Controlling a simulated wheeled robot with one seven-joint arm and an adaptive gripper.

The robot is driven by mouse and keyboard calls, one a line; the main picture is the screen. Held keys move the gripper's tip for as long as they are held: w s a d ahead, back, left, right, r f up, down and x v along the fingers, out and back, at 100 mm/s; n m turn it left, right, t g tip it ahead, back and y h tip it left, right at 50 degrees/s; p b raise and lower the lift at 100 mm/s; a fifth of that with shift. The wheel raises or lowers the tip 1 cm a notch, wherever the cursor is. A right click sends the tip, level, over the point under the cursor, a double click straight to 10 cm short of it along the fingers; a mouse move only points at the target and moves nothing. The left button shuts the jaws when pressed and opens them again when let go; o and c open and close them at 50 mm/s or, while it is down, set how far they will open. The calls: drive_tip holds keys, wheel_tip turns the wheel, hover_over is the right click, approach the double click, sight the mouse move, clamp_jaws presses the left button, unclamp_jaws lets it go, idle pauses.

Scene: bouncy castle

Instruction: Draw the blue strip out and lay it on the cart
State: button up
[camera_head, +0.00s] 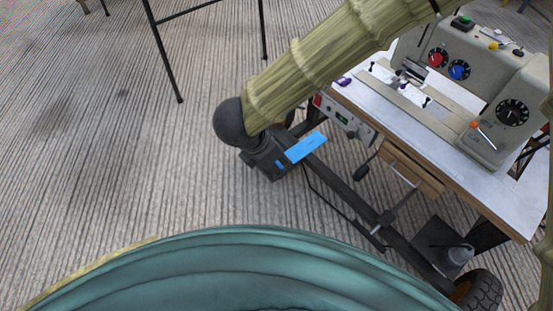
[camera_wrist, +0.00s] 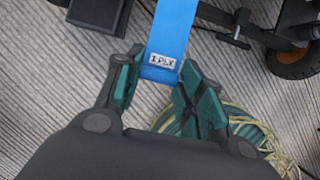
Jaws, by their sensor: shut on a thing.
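The blue strip (camera_wrist: 168,38) runs up from between my fingers in the wrist view, with a white label reading "1 PLY" near its lower end. My gripper (camera_wrist: 161,68) is shut on that end, one green-padded finger on each side. In the head view the strip (camera_head: 306,147) juts to the upper right from my dark gripper (camera_head: 278,162), in front of the cart's left side. The wheeled cart (camera_head: 455,186) has a white top and carries a grey machine. The strip's far end runs out of the wrist view; I cannot tell whether anything holds it.
The grey machine (camera_head: 510,85) with red, blue and black knobs takes up much of the cart top. A wooden drawer (camera_head: 412,174) and dark frame bars (camera_head: 345,190) lie below. A black wheel (camera_head: 478,291) stands at lower right. Ribbed floor (camera_head: 120,180) is open at left.

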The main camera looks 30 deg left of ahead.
drive_tip(key=shift+r, duration=0.15)
drive_tip(key=d+p+v, duration=0.1)
drive_tip(key=p+v, duration=0.5)
drive_tip(key=shift+w+a+r+p, duration=0.15)
drive_tip(key=shift+a+r+p, duration=0.15)
drive_tip(key=shift+a+r, duration=0.25)
idle(0.4)
drive_tip(key=shift+d, duration=0.1)
idle(0.4)
